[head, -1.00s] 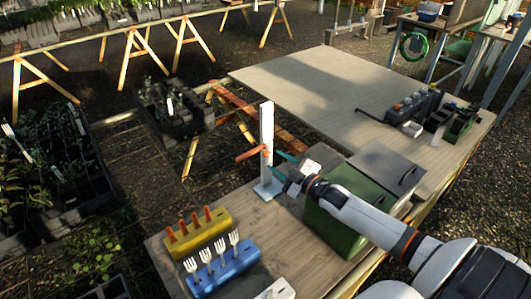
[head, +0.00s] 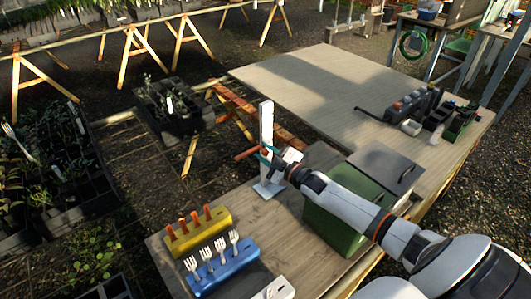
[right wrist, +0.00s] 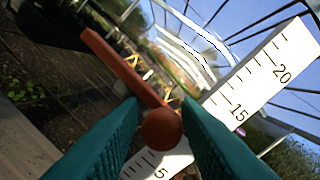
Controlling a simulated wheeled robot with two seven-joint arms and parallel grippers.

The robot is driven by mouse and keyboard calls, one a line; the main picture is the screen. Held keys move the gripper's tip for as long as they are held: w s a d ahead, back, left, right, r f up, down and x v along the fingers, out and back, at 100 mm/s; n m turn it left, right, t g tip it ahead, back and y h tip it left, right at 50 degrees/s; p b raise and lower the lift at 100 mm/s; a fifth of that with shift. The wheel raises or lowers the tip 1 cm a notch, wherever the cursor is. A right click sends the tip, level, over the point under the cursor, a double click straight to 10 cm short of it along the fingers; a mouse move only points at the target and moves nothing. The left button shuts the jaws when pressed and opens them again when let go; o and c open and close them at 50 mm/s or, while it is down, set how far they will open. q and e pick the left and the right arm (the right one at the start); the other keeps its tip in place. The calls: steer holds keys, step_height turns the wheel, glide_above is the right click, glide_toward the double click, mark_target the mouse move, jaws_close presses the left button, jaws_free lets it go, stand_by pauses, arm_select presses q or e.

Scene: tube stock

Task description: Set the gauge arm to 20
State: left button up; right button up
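The gauge is a white upright post (head: 266,128) on a white foot at the far edge of the near table. Its orange arm (head: 246,154) sticks out to the left. In the right wrist view the arm (right wrist: 120,62) ends in a round knob (right wrist: 162,128) toward me. The white scale (right wrist: 240,92) shows 5, 15 and 20; the knob lies in front of the stretch between 5 and 15. My right gripper (head: 268,153) is at the post with its teal fingers (right wrist: 162,112) on both sides of the knob, seemingly open with little clearance. My left gripper is out of view.
A green box with a grey lid (head: 335,225) stands right of the gauge, under my right arm. A yellow block (head: 200,236) and a blue block (head: 225,270) holding tools stand in front. The larger board (head: 300,85) behind is mostly clear.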

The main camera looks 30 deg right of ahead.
mark_target(266, 150)
jaws_close()
step_height(266, 150, up, 10)
steer(key=p, duration=0.7)
steer(key=shift+r+p, duration=0.15)
steer(key=shift+p, duration=0.15)
steer(key=o, duration=0.7)
jaws_free()
steer(key=shift+s+d+b, duration=0.35)
steer(key=shift+s+b, duration=0.05)
steer(key=shift+s, duration=1.55)
steer(key=shift+s+d+b, duration=0.4)
steer(key=shift+s+b, duration=0.05)
steer(key=shift+s, duration=1.55)
steer(key=shift+s+d+b, duration=0.35)
steer(key=shift+s+b, duration=0.05)
steer(key=shift+s, duration=1.55)
